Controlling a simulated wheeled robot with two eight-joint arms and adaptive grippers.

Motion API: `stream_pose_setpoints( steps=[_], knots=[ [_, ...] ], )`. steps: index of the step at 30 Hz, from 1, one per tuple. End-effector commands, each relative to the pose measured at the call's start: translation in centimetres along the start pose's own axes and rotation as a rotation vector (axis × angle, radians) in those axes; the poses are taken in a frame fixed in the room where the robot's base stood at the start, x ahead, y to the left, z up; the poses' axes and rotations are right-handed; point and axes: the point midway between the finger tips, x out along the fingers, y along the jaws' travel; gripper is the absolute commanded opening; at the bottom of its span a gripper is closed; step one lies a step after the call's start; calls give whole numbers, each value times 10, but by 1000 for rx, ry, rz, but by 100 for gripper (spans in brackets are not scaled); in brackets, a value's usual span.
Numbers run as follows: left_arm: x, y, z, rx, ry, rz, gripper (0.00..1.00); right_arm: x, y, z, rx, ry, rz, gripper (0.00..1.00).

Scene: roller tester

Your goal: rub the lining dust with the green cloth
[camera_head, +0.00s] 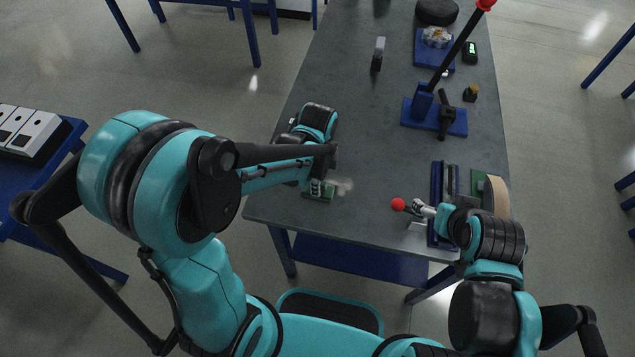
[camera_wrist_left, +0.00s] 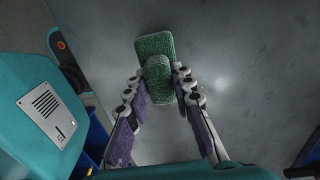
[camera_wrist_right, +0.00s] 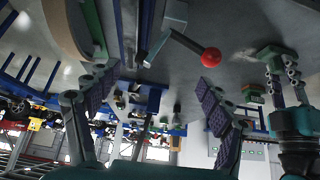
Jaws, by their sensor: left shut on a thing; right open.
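The green cloth (camera_head: 320,195) is folded in my left gripper (camera_head: 318,184), just over or on the grey bench top near its front left edge. In the left wrist view the cloth (camera_wrist_left: 153,46) sits between both fingers, so the left gripper (camera_wrist_left: 157,80) is shut on it. The pale lining dust (camera_head: 344,186) is a smear right beside the cloth, on its right; part may be hidden beneath the gripper. My right gripper (camera_head: 420,208) is open and empty beside a red-knobbed lever (camera_head: 398,204). The right wrist view shows its fingers (camera_wrist_right: 150,82) apart, with the red knob (camera_wrist_right: 211,57) beyond them.
A blue-based roller fixture with a tan wheel (camera_head: 496,196) stands at the bench's right. A blue lever press (camera_head: 435,115) stands further back, and a small upright grey plate (camera_head: 378,54) stands back left. The bench middle is clear.

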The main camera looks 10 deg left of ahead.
Motion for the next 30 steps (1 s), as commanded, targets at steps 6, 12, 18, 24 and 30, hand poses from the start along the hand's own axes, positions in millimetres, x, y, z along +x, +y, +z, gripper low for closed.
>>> stream_pose_setpoints(
  steps=[6, 12, 18, 24, 30],
  knots=[
    [2, -11, 0, -1, 0, -2, 0, 3, 0, 2, 0, 0, 0, 80],
    [2, -20, 0, -1, 0, -3, 0, 3, 0, 2, 0, 0, 0, 80],
    [0, -27, 0, 0, 0, -3, 0, 3, 0, 2, 0, 0, 0, 80],
    [-1, -17, 0, 0, 0, -2, 0, 2, 0, 2, 0, 0, 0, 80],
    [-2, -9, 0, 0, 0, -1, 0, 2, 0, 1, 0, 0, 0, 80]
  ],
)
